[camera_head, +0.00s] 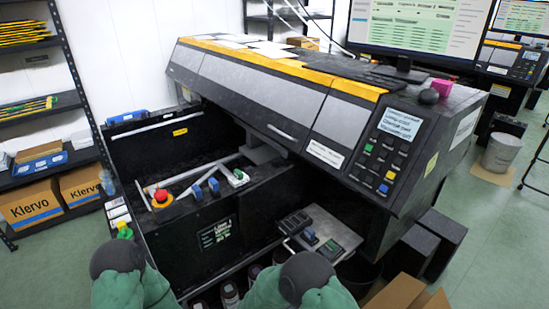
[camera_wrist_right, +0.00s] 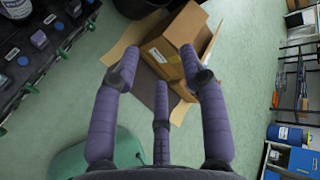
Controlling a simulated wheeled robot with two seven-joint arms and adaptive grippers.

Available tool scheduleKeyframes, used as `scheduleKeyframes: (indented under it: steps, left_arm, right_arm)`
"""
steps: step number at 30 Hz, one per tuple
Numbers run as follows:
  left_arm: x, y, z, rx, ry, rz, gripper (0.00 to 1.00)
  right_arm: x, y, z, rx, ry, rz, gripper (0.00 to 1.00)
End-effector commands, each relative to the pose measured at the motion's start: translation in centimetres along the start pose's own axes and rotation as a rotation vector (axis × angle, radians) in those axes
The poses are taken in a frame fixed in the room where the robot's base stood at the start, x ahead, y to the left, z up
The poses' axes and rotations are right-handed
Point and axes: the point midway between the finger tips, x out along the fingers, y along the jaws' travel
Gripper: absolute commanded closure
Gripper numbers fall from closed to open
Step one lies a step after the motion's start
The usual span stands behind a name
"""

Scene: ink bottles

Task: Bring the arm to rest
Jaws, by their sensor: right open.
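My right gripper (camera_wrist_right: 158,68) has its purple fingers spread apart with nothing between them. It hangs above the green floor, over an open cardboard box (camera_wrist_right: 174,45). I cannot tell how far above the box it is. In the head view my two arms show only as green links with dark grey joints at the bottom edge, in front of the black printer (camera_head: 300,95). Both hands are outside that view, so my left gripper is not seen.
A small tray (camera_head: 322,236) juts from the printer. Shelves (camera_head: 45,110) stand at left. Floor right of the box is clear.

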Motion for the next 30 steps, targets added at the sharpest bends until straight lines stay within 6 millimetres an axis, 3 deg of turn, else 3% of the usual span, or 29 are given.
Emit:
scheduleKeyframes:
  steps: [5,6,9,12,15,18,21,24,25,30]
  left_arm:
    - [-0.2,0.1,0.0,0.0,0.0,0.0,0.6]
    - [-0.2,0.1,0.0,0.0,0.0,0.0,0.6]
    - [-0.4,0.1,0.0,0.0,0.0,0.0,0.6]
    - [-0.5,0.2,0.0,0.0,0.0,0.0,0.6]
    - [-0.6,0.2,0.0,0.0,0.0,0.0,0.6]
    - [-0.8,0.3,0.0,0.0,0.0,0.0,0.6]
    - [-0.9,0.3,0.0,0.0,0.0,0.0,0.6]
    - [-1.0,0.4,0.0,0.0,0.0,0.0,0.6]
    - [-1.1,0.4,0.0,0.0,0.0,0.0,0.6]
    - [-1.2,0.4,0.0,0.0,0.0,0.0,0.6]
  right_arm:
    - [1.5,3.0,-7.6,0.243,0.265,0.175,0.57]
    - [1.5,4.0,-9.8,0.333,0.357,0.221,0.57]
    - [0.2,6.8,-15.7,0.618,0.636,0.317,0.57]
    - [-2.5,9.4,-19.9,0.944,0.936,0.354,0.57]
    - [-5.4,11.3,-22.1,1.29,1.236,0.322,0.57]
    - [-7.8,12.4,-22.8,1.65,1.528,0.216,0.57]
    - [-9.0,12.8,-22.5,2.018,1.794,0.028,0.57]
    - [-8.7,12.3,-22.0,2.371,2.005,-0.229,0.57]
    - [-8.4,12.0,-22.0,-2.341,-1.947,0.297,0.57]
    - [-6.3,10.4,-22.5,-2.024,-1.534,0.527,0.57]
